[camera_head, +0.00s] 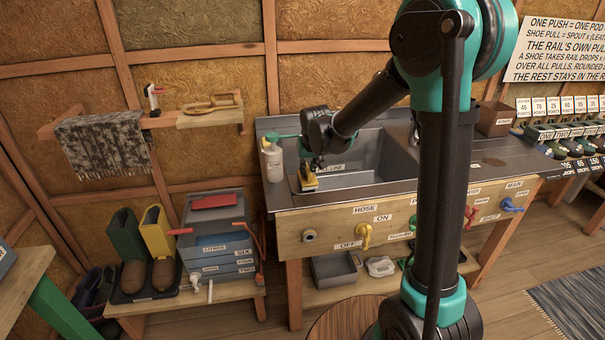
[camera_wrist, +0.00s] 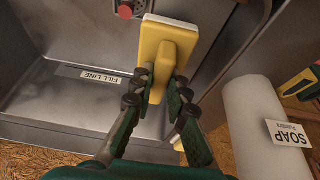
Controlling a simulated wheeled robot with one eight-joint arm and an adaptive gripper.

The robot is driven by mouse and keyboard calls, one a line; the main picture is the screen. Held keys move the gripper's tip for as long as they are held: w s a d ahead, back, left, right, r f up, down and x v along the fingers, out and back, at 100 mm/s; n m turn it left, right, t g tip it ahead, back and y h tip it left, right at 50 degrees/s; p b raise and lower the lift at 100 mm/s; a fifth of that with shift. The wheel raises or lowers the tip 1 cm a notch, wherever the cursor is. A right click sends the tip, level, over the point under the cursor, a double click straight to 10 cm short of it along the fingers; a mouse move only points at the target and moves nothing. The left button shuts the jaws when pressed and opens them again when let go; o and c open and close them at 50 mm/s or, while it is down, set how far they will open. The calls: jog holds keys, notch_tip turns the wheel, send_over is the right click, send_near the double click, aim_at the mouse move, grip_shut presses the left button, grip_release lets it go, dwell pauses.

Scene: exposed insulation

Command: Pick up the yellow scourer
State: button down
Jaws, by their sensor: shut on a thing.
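The yellow scourer (camera_wrist: 165,50) is a yellow block with a raised grip and a pale edge. In the wrist view it sits between the two fingers of my gripper (camera_wrist: 162,85), which are shut on its grip. In the head view the scourer (camera_head: 309,183) shows small at the left end of the sink, below my gripper (camera_head: 308,168). I cannot tell whether its underside touches the sink.
The metal sink (camera_head: 365,165) has a fill line label on its inner wall. A white soap bottle (camera_head: 272,162) stands close at the left, and it is near my gripper in the wrist view (camera_wrist: 262,120). Coloured taps line the wooden front (camera_head: 340,222).

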jog(key=w+d, duration=0.4)
jog(key=d, duration=1.1)
jog(key=shift+w+d, duration=0.2)
jog(key=c, duration=2)
grip_release()
jog(key=shift+c, duration=0.2)
grip_shut()
